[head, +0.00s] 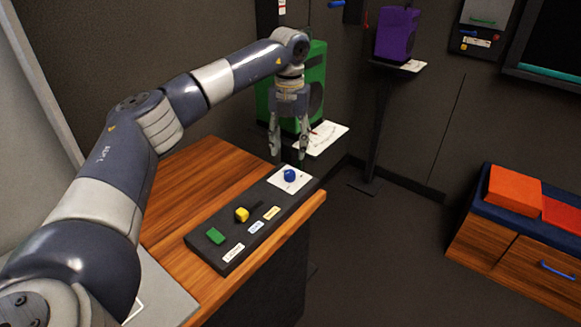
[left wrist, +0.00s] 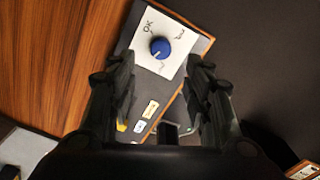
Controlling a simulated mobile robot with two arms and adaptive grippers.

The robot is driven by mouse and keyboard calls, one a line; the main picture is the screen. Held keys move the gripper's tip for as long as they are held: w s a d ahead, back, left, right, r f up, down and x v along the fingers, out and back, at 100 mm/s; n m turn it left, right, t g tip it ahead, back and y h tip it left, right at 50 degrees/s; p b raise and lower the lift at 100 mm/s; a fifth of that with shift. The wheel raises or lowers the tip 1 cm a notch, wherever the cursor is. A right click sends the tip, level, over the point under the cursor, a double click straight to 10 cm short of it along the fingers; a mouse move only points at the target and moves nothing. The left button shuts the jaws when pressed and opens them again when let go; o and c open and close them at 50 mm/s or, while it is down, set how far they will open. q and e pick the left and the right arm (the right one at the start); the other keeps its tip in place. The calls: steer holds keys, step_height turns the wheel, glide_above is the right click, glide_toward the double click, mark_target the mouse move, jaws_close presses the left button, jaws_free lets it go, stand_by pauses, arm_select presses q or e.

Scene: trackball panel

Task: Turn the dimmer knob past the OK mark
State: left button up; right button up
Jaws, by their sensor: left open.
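The blue dimmer knob (head: 290,175) stands on a white plate (head: 280,184) at the far end of the dark panel (head: 215,257). In the left wrist view the knob (left wrist: 160,48) has a pale pointer line toward its lower left. The OK mark (left wrist: 148,25) is printed on the plate at the knob's upper left. My left gripper (head: 288,155) is open and empty, pointing down above the knob's end of the panel. In the left wrist view the knob lies beyond and between the fingers (left wrist: 162,85), apart from them. My right gripper is not in view.
The panel also carries a yellow control (head: 242,214), a green button (head: 215,236) and several labels. It lies along the edge of a wooden table (head: 205,172). A green speaker-like box (head: 317,75) stands behind the gripper. Open floor lies to the right.

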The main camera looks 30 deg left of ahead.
mark_target(290, 173)
arm_select(q)
step_height(290, 173, down, 8)
steer(key=shift+w+f+p, duration=0.1)
steer(key=shift+p, duration=0.3)
steer(key=shift+c, duration=0.2)
steer(key=c, duration=1)
